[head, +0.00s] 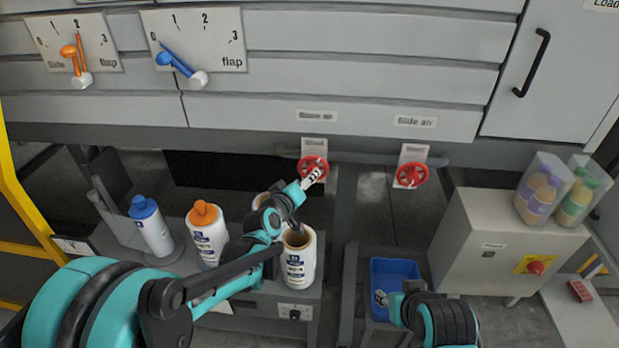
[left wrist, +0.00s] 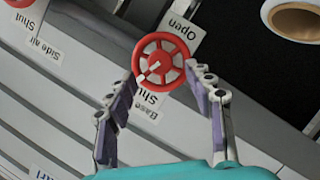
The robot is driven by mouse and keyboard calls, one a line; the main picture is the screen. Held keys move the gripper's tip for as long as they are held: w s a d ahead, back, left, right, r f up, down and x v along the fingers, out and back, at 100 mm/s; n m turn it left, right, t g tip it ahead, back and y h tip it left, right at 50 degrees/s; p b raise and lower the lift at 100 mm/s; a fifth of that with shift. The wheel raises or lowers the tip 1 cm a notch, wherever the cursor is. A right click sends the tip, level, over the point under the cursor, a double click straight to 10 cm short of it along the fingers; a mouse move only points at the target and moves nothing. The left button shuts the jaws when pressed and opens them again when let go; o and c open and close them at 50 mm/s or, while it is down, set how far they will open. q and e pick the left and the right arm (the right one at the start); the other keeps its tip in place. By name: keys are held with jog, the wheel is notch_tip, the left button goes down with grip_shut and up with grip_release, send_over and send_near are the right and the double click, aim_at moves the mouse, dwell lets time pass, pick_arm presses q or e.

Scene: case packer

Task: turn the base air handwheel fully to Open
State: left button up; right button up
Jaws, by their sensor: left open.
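The red base air handwheel (head: 313,165) is below the "Base air" label under the machine front. In the left wrist view the handwheel (left wrist: 160,62) shows a white pointer mark directed to the lower left, on the side of the "Shut" wording (left wrist: 147,98). The "Open" wording (left wrist: 179,28) is at the upper right. My left gripper (head: 314,176) is at the wheel; in the wrist view its open fingers (left wrist: 163,78) are on either side of the wheel's near edge. I cannot tell if they touch it. My right gripper (head: 383,298) is low over a blue bin, its fingers mostly hidden.
A second red handwheel, side air (head: 412,175), is to the right. Several bottles, including a blue-capped one (head: 151,227) and an orange-capped one (head: 207,233), stand below left. The blue bin (head: 393,268) and a grey cabinet (head: 480,235) are at right.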

aim_at(313, 168)
pick_arm(q)
jog(key=x, duration=0.4)
jog(key=shift+b, duration=0.4)
jog(key=c, duration=1.2)
jog(key=shift+o, duration=0.2)
